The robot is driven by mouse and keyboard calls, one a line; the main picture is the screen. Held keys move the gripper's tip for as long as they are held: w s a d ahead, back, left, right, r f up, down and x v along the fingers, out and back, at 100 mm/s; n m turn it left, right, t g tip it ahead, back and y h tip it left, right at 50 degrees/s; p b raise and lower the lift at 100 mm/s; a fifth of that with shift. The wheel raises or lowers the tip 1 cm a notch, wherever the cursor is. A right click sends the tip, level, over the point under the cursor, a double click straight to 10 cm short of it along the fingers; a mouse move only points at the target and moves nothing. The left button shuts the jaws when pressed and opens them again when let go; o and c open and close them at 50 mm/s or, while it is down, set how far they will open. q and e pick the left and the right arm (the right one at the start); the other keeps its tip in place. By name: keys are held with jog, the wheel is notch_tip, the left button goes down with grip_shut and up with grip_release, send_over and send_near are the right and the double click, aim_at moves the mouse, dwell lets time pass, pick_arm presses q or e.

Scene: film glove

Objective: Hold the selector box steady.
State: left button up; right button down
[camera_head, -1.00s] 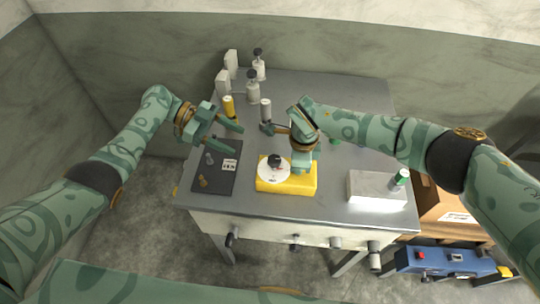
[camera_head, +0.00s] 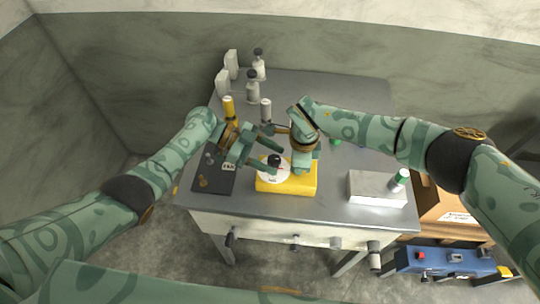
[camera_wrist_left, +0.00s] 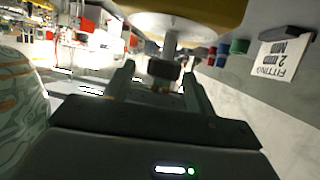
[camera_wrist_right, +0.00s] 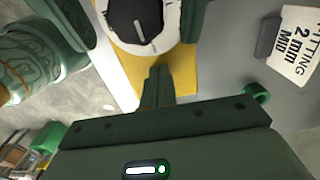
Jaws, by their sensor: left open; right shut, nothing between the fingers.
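The selector box (camera_head: 300,187) is a yellow box at the table's front, with a white dial disc (camera_head: 267,176) and a black knob (camera_head: 274,159) on top. My left gripper (camera_head: 279,162) is open, its fingers on either side of the knob. The left wrist view shows the knob (camera_wrist_left: 164,70) between the two apart fingers; contact cannot be told. The right wrist view also shows the knob (camera_wrist_right: 135,20) flanked by the left fingers. My right gripper (camera_head: 302,172) is shut and empty, its fingertips down at the yellow top (camera_wrist_right: 180,75) beside the dial. Whether they press on it is unclear.
A dark mat (camera_head: 215,182) with small fittings and a label card (camera_head: 229,167) lies left of the box. A yellow cylinder (camera_head: 228,106), a grey cylinder (camera_head: 265,110) and bottles (camera_head: 253,90) stand behind. A pale block (camera_head: 375,188) with a green-banded cylinder (camera_head: 398,180) is right.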

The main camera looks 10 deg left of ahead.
pick_arm(q)
jog(key=c, duration=1)
jog(key=shift+o, duration=0.2)
jog(key=shift+s+f+n+t, duration=0.1)
jog(key=shift+f+n+t, duration=0.05)
jog(key=shift+n+t, duration=0.2)
jog(key=shift+s+n+t, duration=0.15)
jog(key=shift+n+t, duration=0.7)
jog(key=shift+t, duration=0.2)
jog(key=n+t, duration=0.3)
jog(key=n+t+y, duration=0.1)
jog(key=t, duration=0.1)
jog(key=shift+s+d, duration=0.1)
jog(key=shift+s, duration=0.15)
jog(key=n+t+y, duration=0.1)
jog(key=n, duration=0.1)
jog(key=n+t+y, duration=0.1)
jog(key=t, duration=0.1)
jog(key=n+t+y, duration=0.1)
jog(key=n, duration=0.1)
jog(key=shift+s+d+n+t, duration=0.25)
jog(key=shift+n+t, duration=0.05)
jog(key=shift+t, duration=0.1)
jog(key=shift+n+t+y, duration=0.7)
jog(key=shift+n+y, duration=0.4)
jog(key=shift+y, duration=0.2)
